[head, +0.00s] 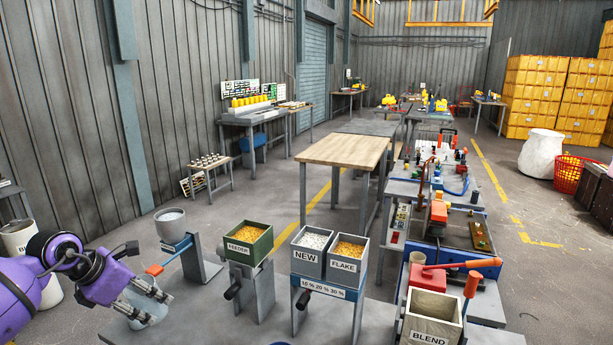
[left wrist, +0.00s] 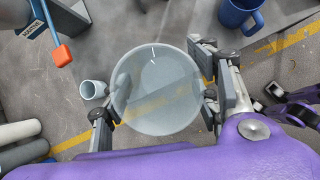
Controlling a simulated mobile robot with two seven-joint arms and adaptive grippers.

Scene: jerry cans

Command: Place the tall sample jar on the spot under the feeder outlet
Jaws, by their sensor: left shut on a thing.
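My left gripper (head: 150,292) is at the lower left of the head view, shut on a clear, pale jar (head: 150,312). In the left wrist view the jar (left wrist: 157,88) appears from above as a wide round, see-through vessel between the two fingers (left wrist: 160,112). The feeder (head: 248,243) is a green box of orange grains on a grey stand, to the right of the gripper. A dark cylinder (head: 232,290) juts from its stand; I cannot tell whether this is the outlet. The spot under the outlet is not clearly visible.
A grey bowl (head: 170,218) on a stand with an orange-tipped lever (head: 154,269) is just beyond the gripper. The NEW bin (head: 307,260) and FLAKE bin (head: 346,266) stand right of the feeder. The left wrist view shows a grey cup (left wrist: 94,90) and blue mug (left wrist: 236,14).

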